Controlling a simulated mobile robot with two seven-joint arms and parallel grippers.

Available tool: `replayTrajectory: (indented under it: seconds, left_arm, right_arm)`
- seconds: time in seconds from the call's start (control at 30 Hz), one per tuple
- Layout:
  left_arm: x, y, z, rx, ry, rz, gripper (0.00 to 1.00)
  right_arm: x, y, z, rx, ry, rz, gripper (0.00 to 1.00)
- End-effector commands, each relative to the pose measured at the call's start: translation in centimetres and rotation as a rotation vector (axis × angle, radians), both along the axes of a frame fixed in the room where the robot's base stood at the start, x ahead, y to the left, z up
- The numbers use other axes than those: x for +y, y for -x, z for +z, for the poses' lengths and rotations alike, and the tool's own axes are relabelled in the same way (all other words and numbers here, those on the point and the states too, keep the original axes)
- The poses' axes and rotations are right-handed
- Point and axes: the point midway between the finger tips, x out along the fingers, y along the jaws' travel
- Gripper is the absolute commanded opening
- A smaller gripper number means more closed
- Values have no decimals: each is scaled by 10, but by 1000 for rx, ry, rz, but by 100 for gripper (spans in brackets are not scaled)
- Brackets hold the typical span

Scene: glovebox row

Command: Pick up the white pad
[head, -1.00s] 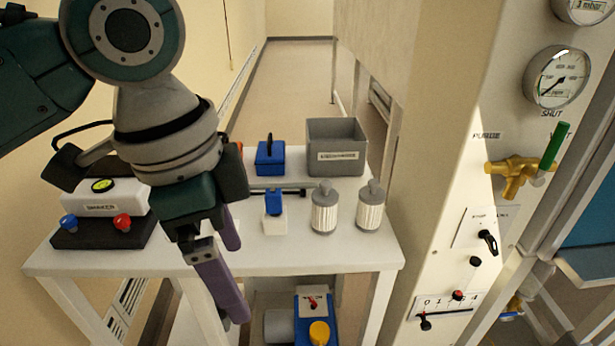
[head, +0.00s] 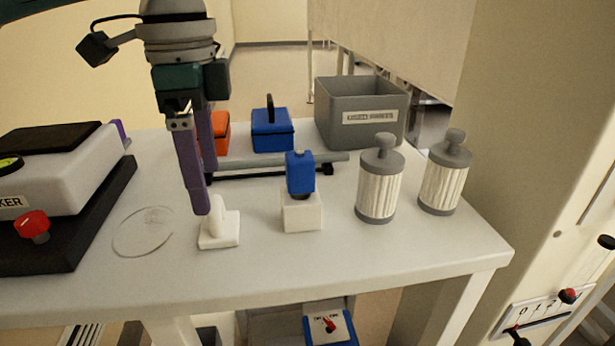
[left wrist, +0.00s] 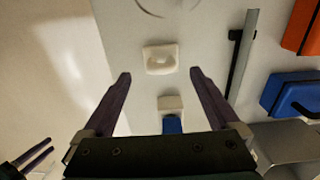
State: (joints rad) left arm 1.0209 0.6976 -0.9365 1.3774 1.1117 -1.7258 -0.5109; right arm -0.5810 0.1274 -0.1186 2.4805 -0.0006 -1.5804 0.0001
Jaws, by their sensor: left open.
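The white pad (head: 220,238), a small white block with an upright grip, stands on the white table right of a thin clear disc. My left gripper (head: 205,190) is open, pointing down, with its near purple fingertip close to the pad's grip in the head view. In the left wrist view, the pad (left wrist: 160,58) lies just beyond and between the spread fingertips (left wrist: 160,73), with nothing held. Whether a finger touches it, I cannot tell. My right gripper (left wrist: 34,157) shows small at the lower left of that view, its fingers apart and empty.
A blue-topped white block (head: 302,210) stands close right of the pad, then two ribbed canisters (head: 378,190). A rail, blue case (head: 272,132), orange case and grey bin (head: 361,128) are behind. A shaker (head: 60,185) is left. The table's front strip is clear.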

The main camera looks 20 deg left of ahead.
Motion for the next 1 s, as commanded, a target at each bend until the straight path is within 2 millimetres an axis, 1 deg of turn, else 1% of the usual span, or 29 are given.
replayTrajectory:
  seconds: [0.2,0.3,0.4,0.6,0.67,1.0]
  left_arm:
    - [-4,-2,-34,3,-1,1,95]
    - [-3,-2,-46,1,0,1,95]
    - [-3,-2,-51,-1,-1,-1,95]
    - [-3,-2,-51,-2,-1,-1,95]
    - [-3,-2,-51,-2,-1,-1,89]
    - [-3,-2,-51,-2,-1,-1,51]
  right_arm:
    - [0,0,-4,0,0,0,50]
    - [0,0,-6,0,-1,0,50]
    - [1,0,-7,0,-2,0,50]
    - [2,0,-6,0,-8,-4,50]
    - [2,0,-6,0,-9,-4,50]
    - [3,0,-6,0,-10,-4,50]
